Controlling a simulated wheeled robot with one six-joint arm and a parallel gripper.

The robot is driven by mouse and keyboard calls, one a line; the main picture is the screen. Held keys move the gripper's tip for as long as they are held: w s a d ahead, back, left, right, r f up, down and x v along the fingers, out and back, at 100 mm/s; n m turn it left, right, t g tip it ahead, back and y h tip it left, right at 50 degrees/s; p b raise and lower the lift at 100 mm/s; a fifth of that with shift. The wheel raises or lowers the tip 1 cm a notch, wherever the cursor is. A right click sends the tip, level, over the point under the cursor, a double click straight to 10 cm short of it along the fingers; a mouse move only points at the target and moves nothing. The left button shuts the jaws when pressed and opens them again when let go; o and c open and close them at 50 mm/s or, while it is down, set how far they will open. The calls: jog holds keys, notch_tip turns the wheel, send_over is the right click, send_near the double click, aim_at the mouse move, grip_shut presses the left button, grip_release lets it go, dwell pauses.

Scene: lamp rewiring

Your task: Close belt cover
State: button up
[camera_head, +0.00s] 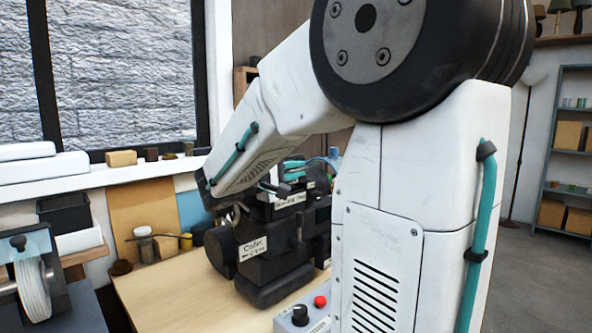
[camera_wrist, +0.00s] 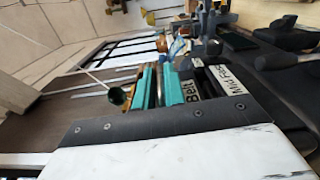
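The black machine (camera_head: 275,262) stands on the wooden bench in the head view, with a label reading "Collet" on its front. In the wrist view, which is turned sideways, its black top carries white labels reading "Belt" (camera_wrist: 196,113) and "Mid Pulley" (camera_wrist: 231,80). I cannot make out the belt cover's outline or how far it stands open. My gripper (camera_wrist: 158,87) has two teal fingers, apart with a narrow gap, beside the "Belt" label. I see nothing clearly held between them. In the head view my arm hides part of the machine's top.
A control box with a red button (camera_head: 320,301) sits at the bench's front, beside my arm. The wooden bench (camera_head: 175,300) is clear left of the machine. A white spool (camera_head: 33,290) stands at far left. A dark green round knob (camera_wrist: 118,97) is near the fingers.

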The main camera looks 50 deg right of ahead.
jog(key=shift+o, duration=1.4)
jog(key=a, duration=0.5)
jog(key=w+a, duration=0.1)
jog(key=a, duration=0.1)
jog(key=shift+a, duration=0.4)
